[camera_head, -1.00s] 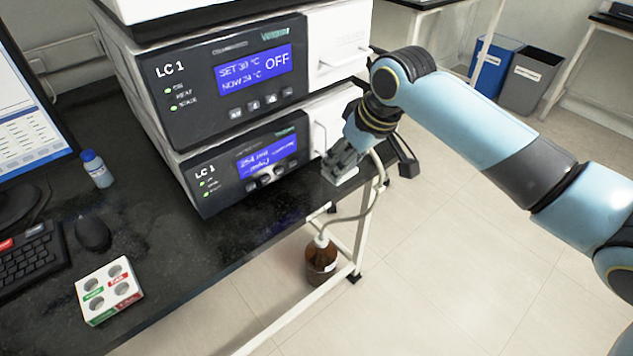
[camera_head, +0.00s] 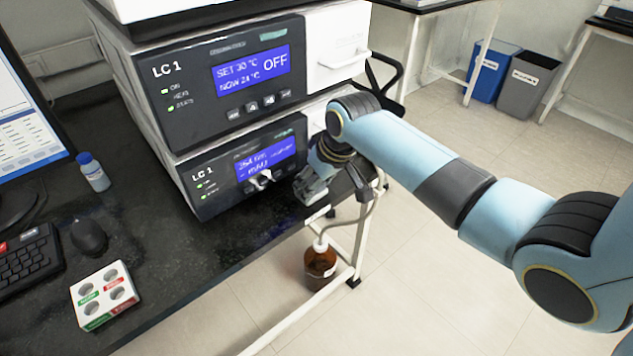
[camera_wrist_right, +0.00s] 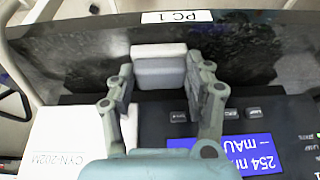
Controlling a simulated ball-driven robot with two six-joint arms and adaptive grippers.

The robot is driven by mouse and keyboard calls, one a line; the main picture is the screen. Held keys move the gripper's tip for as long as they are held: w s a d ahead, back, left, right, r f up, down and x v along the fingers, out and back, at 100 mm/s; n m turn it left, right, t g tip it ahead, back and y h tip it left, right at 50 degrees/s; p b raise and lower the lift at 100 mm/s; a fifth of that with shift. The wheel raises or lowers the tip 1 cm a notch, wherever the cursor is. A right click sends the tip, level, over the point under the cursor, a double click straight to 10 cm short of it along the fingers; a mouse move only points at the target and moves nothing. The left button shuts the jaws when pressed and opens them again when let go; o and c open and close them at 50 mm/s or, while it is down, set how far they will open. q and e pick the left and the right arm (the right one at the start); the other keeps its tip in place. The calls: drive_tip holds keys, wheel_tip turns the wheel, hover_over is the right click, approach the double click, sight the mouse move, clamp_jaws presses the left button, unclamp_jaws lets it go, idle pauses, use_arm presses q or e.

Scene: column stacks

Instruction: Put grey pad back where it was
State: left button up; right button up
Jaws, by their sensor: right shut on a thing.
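The grey pad (camera_wrist_right: 160,74) is a small block with a paler face along its far side. In the right wrist view it sits between the two fingers of my right gripper (camera_wrist_right: 163,92), which is shut on it. In the head view my right gripper (camera_head: 310,188) is low over the black bench edge, close in front of the lower LC 1 unit (camera_head: 208,189). There the pad is mostly hidden by the fingers, and I cannot tell whether it touches the bench. My left gripper is not in view.
The upper LC 1 unit (camera_head: 185,92) stands on the lower one. A brown bottle (camera_head: 320,262) with a tube is below the bench edge. A white holder (camera_head: 105,295), mouse (camera_head: 89,236) and small bottle (camera_head: 93,172) are at left. The bench (camera_head: 205,255) between is clear.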

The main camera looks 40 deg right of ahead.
drive_tip(key=o, duration=1)
drive_tip(key=a+p+v, duration=0.1)
drive_tip(key=p+v, duration=0.1)
drive_tip(key=v, duration=1)
drive_tip(key=s+d+f+g, duration=0.1)
drive_tip(key=s+f, duration=0.5)
drive_tip(key=f, duration=0.3)
drive_tip(key=s+d+f+m+h, duration=0.1)
drive_tip(key=s+f, duration=0.4)
drive_tip(key=f, duration=0.5)
drive_tip(key=s+d+f+g, duration=0.1)
drive_tip(key=s+f, duration=0.5)
drive_tip(key=f, duration=0.3)
drive_tip(key=shift+n+g, duration=0.3)
drive_tip(key=shift+g, duration=0.3)
drive_tip(key=s+a+f, duration=0.1)
drive_tip(key=s+f, duration=0.2)
drive_tip(key=s, duration=0.5)
drive_tip(key=s+f, duration=0.4)
drive_tip(key=s, duration=0.4)
drive_tip(key=s+a+f, duration=0.1)
drive_tip(key=s+f, duration=0.2)
drive_tip(key=s, duration=0.5)
drive_tip(key=shift+s+a+f, duration=0.15)
drive_tip(key=shift+a+f, duration=0.15)
